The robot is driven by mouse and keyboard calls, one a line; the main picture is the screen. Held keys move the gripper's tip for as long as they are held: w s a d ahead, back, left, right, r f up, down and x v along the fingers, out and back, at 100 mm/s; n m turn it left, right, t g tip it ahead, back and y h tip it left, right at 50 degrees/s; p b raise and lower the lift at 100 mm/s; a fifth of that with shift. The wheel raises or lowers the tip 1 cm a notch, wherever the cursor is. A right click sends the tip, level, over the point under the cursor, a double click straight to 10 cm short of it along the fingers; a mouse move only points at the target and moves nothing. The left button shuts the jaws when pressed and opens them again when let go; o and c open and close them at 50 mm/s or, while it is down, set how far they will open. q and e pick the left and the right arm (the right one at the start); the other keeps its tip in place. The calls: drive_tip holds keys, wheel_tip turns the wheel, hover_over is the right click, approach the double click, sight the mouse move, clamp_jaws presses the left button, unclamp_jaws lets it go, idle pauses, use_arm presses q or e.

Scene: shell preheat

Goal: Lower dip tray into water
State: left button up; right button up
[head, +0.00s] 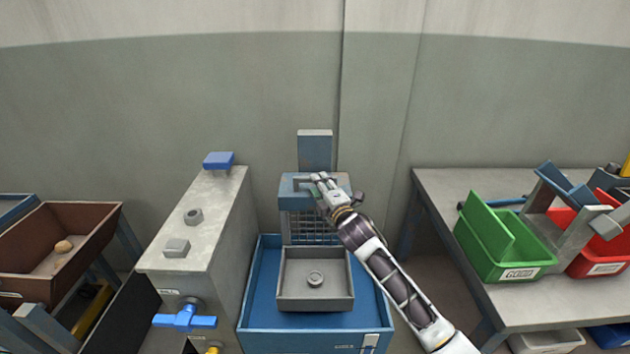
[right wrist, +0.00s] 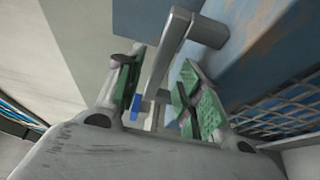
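A blue block with a grey bar handle (head: 300,183) stands at the foot of a short blue post (head: 315,150). A wire mesh (head: 312,224) shows below the block. In front of the mesh, a grey square tray (head: 288,292) with a round fitting sits over a blue tank (head: 262,318). I cannot tell which part is the dip tray, and no water surface is clear. My right gripper (head: 322,186) is at the handle. In the right wrist view its green-padded fingers (right wrist: 163,98) are apart, with the handle (right wrist: 168,55) between them and gaps showing. My left gripper is out of view.
A tall grey cabinet (head: 210,235) with a blue valve handle (head: 185,318) stands left of the tank. A brown bin (head: 95,235) is farther left. A grey table (head: 440,190) on the right holds a green bin (head: 500,240) and red bins (head: 590,262).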

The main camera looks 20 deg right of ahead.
drive_tip(key=shift+w+a, duration=0.15)
drive_tip(key=shift+w, duration=0.85)
drive_tip(key=shift+w+a, duration=0.1)
drive_tip(key=shift+w, duration=0.9)
clamp_jaws()
